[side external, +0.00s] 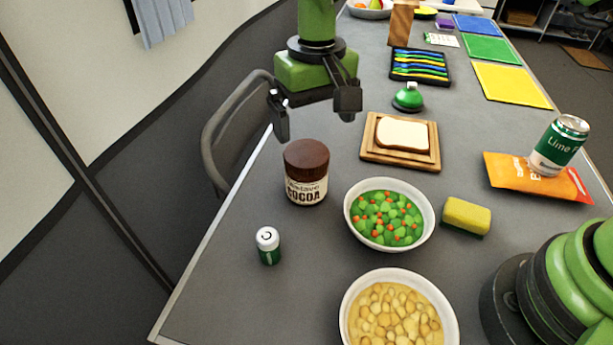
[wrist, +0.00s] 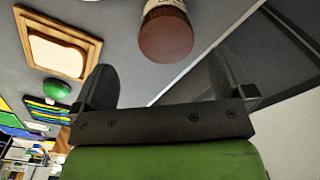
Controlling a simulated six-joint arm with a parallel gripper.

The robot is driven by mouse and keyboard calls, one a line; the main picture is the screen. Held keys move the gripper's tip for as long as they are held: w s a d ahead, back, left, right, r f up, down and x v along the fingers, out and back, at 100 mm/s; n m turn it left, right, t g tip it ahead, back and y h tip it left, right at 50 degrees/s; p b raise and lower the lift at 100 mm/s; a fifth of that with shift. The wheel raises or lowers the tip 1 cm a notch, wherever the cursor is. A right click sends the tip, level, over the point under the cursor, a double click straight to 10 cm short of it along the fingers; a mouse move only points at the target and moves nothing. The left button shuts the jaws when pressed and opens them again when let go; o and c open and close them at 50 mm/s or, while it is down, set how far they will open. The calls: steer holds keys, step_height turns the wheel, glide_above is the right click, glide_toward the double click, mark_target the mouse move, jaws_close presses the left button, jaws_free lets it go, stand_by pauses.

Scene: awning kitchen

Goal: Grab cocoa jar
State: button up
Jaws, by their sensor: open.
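The cocoa jar (side external: 306,187) stands upright on the grey table near its left edge. It has a brown lid and a cream label reading COCOA. In the wrist view the jar (wrist: 166,33) shows at the top, lid towards the camera, beyond the fingertips and roughly between them. My gripper (side external: 315,125) is open and empty. In the side view it hangs above and behind the jar, apart from it. Its two dark fingers also show in the wrist view (wrist: 165,80). Part of the jar's body is cut off by the top of the wrist view.
A bowl of peas and carrots (side external: 427,224) stands right of the jar, and a small green-and-white battery-like can (side external: 268,246) stands in front. Bread on a wooden board (side external: 369,152) lies behind right. A chair (side external: 211,142) stands beyond the table's left edge.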

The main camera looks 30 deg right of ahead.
mark_target(308, 154)
step_height(308, 154, down, 4)
steer(key=shift+f, duration=0.15)
steer(key=f, duration=0.3)
steer(key=w+f, duration=0.1)
steer(key=f, duration=0.1)
steer(key=shift+a, duration=0.25)
steer(key=shift+c, duration=0.2)
steer(key=c, duration=1)
